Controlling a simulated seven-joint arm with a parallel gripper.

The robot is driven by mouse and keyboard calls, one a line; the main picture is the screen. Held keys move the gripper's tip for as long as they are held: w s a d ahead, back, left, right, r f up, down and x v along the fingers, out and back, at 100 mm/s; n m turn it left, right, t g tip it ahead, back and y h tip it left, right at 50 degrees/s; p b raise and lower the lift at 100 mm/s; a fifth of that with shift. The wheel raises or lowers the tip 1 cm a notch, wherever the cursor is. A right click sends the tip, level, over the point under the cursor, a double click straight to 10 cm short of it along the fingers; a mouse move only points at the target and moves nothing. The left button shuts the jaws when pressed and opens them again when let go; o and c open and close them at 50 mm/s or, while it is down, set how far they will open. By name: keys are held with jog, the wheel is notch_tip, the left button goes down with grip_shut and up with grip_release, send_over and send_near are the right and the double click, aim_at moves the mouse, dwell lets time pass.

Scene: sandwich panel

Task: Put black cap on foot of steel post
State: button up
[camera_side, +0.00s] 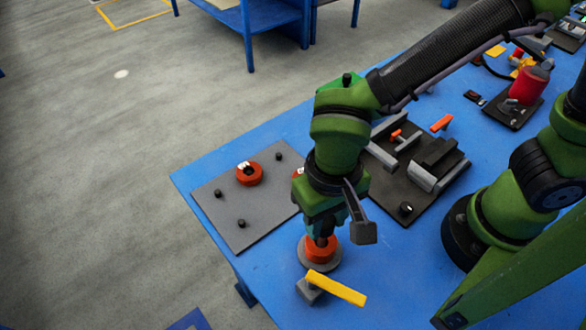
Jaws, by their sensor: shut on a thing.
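My gripper (321,240) points down at the table's near side, its dark fingertips right over an orange-red round piece (322,252) on a grey disc (309,262). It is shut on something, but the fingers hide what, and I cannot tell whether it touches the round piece. I cannot make out a steel post or single out the black cap. Small black knobs stand on a grey panel (228,210) at the left: one at its left (218,194), one at its back right (278,156) and one near its front (241,223).
An orange-red ring (250,174) lies on the panel; another orange-red part shows partly behind my arm. A yellow-handled grey tool (337,287) lies close in front of the disc. A dark fixture (410,165) stands right of my gripper. A red cylinder (531,84) stands farther back.

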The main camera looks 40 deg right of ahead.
aim_at(326, 220)
jog(key=shift+f, duration=0.2)
jog(key=shift+f, duration=0.5)
jog(key=shift+f, duration=0.25)
jog(key=shift+f, duration=0.25)
jog(key=shift+f, duration=0.35)
dwell(1.0)
jog(key=o, duration=1.4)
jog(key=shift+o, duration=0.2)
jog(key=shift+r, duration=0.15)
